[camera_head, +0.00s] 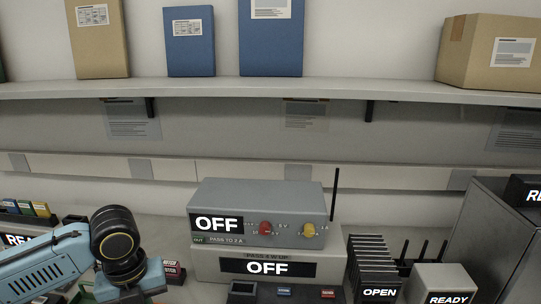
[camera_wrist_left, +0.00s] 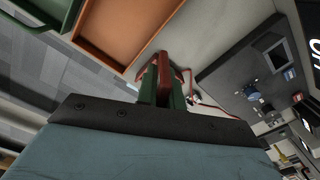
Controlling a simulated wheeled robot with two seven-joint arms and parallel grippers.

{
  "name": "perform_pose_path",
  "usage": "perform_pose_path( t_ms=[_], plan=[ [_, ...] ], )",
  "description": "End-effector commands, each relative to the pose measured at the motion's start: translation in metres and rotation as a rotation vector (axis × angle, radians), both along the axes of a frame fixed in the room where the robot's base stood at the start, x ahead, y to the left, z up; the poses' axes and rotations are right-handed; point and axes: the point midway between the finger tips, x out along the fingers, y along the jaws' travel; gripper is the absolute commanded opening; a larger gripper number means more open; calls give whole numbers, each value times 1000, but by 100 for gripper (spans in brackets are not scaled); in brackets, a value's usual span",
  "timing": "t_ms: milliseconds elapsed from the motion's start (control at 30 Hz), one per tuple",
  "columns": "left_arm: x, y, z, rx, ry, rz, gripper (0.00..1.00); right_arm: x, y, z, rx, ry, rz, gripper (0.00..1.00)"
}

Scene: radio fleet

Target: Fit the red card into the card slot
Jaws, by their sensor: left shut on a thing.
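In the left wrist view, my left gripper (camera_wrist_left: 163,84) is shut on a thin red card (camera_wrist_left: 164,68). The card stands between the two greenish fingers, and its lower part is hidden by them. In the head view my left arm (camera_head: 118,245) comes in at the lower left, and its fingertips and the card cannot be seen there. A grey device with a small dark screen (camera_wrist_left: 276,57) is to the right of the gripper in the wrist view. I cannot make out the card slot for certain. My right gripper is in neither view.
An orange-floored tray (camera_wrist_left: 122,28) is just beyond the gripper. Two stacked grey boxes reading OFF (camera_head: 268,267) stand mid-bench. A dark rack (camera_head: 372,265) reading OPEN and a READY box (camera_head: 440,283) stand right. Coloured cards (camera_head: 25,208) stand at the left.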

Motion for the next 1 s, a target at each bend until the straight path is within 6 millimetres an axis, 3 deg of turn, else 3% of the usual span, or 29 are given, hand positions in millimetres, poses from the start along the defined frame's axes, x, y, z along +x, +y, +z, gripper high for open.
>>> perform_pose_path(
  t_ms=[367,1000],
  plan=[
    [5,-12,11,-7,4,666,0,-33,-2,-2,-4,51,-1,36],
    [10,-29,29,-7,16,1822,0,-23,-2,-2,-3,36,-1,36]
  ],
)
